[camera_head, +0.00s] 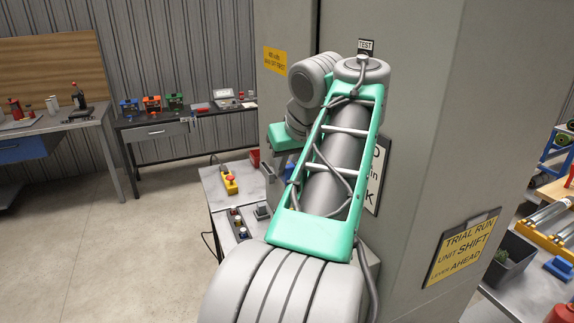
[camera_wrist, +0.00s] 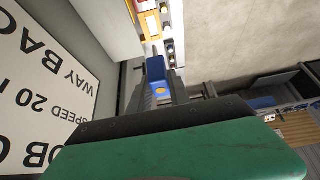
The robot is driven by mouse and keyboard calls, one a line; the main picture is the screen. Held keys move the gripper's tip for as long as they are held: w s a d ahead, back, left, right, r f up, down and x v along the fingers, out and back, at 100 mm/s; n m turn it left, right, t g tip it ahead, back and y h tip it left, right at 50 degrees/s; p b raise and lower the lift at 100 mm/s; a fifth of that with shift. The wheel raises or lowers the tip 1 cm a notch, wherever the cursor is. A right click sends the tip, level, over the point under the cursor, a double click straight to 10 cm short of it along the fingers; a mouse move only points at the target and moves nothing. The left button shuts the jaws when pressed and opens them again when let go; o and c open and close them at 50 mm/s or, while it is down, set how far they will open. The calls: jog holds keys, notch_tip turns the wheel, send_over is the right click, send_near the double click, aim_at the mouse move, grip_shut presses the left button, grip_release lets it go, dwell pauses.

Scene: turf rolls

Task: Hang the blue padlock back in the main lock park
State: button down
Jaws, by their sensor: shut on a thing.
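In the head view my arm fills the middle and hides the padlock and the fingertips. I cannot identify the main lock park for sure. A strip with several coloured knob-like pieces (camera_head: 239,222) lies on a grey bench left of my arm. A similar strip (camera_wrist: 168,30) shows beyond the padlock in the wrist view, apart from it.
The grey bench (camera_head: 213,183) bears a yellow control pendant (camera_head: 230,184). A grey cabinet wall (camera_head: 425,120) stands close on the right of my arm, with a yellow trial-run sign (camera_head: 462,247). A workbench (camera_head: 150,130) stands behind. The floor (camera_head: 130,240) at left is clear.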

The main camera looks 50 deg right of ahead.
jog(key=shift+f+b, duration=2.4)
jog(key=shift+f, duration=0.5)
jog(key=shift+f+b, duration=1.95)
jog(key=shift+f, duration=0.65)
jog(key=c, duration=1.1)
grip_release()
jog(key=shift+r, duration=0.1)
jog(key=p+v, duration=0.4)
jog(key=v, duration=0.3)
jog(key=shift+s+a+r, duration=0.1)
jog(key=shift+a+r, duration=0.1)
jog(key=shift+r, duration=0.1)
